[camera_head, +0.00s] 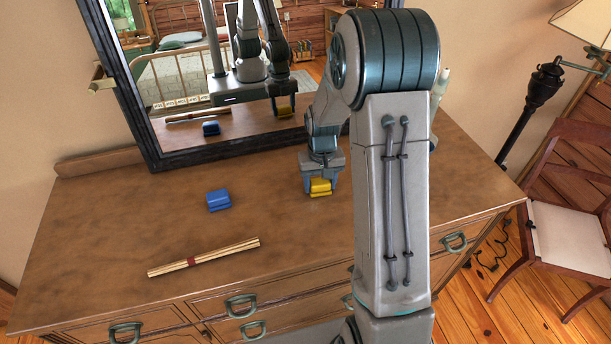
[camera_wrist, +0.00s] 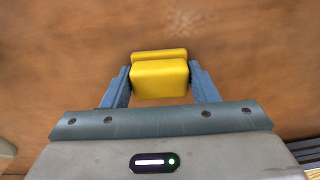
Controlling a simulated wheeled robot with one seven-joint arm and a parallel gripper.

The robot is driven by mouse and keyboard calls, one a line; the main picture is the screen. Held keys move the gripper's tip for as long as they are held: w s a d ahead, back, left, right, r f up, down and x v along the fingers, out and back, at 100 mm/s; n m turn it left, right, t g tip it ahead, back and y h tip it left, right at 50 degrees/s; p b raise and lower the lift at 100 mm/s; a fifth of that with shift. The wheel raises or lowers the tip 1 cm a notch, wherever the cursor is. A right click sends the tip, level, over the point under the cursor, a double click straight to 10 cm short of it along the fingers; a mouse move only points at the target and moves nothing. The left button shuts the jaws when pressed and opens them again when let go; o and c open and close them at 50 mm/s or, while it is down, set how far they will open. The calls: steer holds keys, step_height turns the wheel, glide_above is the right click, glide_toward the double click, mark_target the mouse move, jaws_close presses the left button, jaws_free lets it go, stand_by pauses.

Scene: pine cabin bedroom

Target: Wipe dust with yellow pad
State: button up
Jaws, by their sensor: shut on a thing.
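The yellow pad (camera_head: 320,187) is at the dresser top, below my wrist in the head view. My gripper (camera_head: 321,183) is shut on it. In the wrist view the yellow pad (camera_wrist: 159,78) sits between the two blue-grey fingers of my gripper (camera_wrist: 160,82), one on each side. The pad's wider base shows beyond its raised grip. I cannot tell whether its underside touches the wood. The dresser top (camera_head: 110,235) looks dusty, with pale, mottled patches.
A blue pad (camera_head: 218,200) lies left of my gripper. A tied bundle of sticks (camera_head: 204,257) lies near the front edge. A dark-framed mirror (camera_head: 150,130) stands along the back. A chair (camera_head: 565,225) and a lamp (camera_head: 545,85) are at the right.

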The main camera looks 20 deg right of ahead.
steer(key=shift+d, duration=0.8)
steer(key=shift+d+r, duration=0.15)
steer(key=shift+d, duration=0.15)
step_height(320, 180, up, 3)
steer(key=shift+a+r+p, duration=0.1)
steer(key=shift+r+p, duration=0.1)
steer(key=shift+p, duration=0.7)
steer(key=shift+r+p, duration=1.35)
steer(key=shift+r, duration=0.9)
